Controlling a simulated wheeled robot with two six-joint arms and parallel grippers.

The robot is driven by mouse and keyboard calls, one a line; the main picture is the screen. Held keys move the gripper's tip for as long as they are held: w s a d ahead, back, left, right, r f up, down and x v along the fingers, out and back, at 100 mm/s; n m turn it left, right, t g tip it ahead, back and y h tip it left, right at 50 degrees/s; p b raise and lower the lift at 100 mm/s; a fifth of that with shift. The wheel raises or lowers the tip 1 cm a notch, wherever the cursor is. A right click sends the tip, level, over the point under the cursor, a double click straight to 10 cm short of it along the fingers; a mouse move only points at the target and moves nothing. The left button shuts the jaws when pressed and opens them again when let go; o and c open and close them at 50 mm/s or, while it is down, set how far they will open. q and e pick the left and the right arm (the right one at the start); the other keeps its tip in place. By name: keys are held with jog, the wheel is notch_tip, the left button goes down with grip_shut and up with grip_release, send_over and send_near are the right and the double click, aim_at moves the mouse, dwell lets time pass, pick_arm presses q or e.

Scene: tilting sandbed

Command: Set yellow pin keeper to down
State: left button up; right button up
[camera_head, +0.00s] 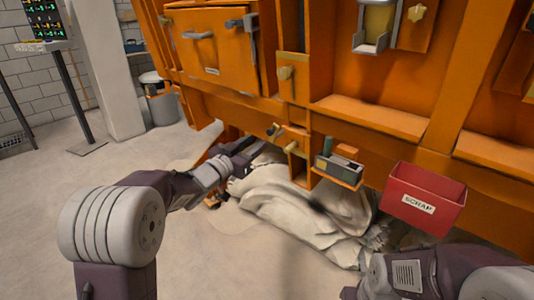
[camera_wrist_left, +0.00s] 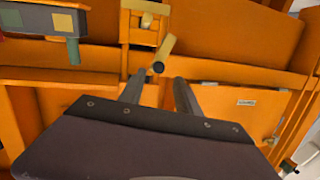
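In the left wrist view a yellow bar (camera_wrist_left: 168,45) with a dark round end stands slanted just beyond the fingertips. My left gripper (camera_head: 276,131) is beside the bar, at its left in the head view. In the left wrist view my left gripper (camera_wrist_left: 160,80) has its two fingers apart with nothing held between them. Contact with the bar cannot be told.
Another yellow piece (camera_head: 287,72) sits higher on the orange frame. A small tray (camera_head: 338,172) with a green peg is right of the bar. A red scrap bin (camera_head: 425,198) hangs farther right. Pale cloth (camera_head: 305,205) lies below. An orange drawer (camera_head: 215,50) is upper left.

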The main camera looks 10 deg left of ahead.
aim_at(269, 134)
pick_arm(q)
jog(key=b+x, duration=0.2)
jog(key=x, duration=0.5)
jog(key=shift+w+d, duration=0.5)
jog(key=shift+w, duration=0.4)
jog(key=c, duration=0.8)
grip_shut()
jog(key=shift+f, duration=0.1)
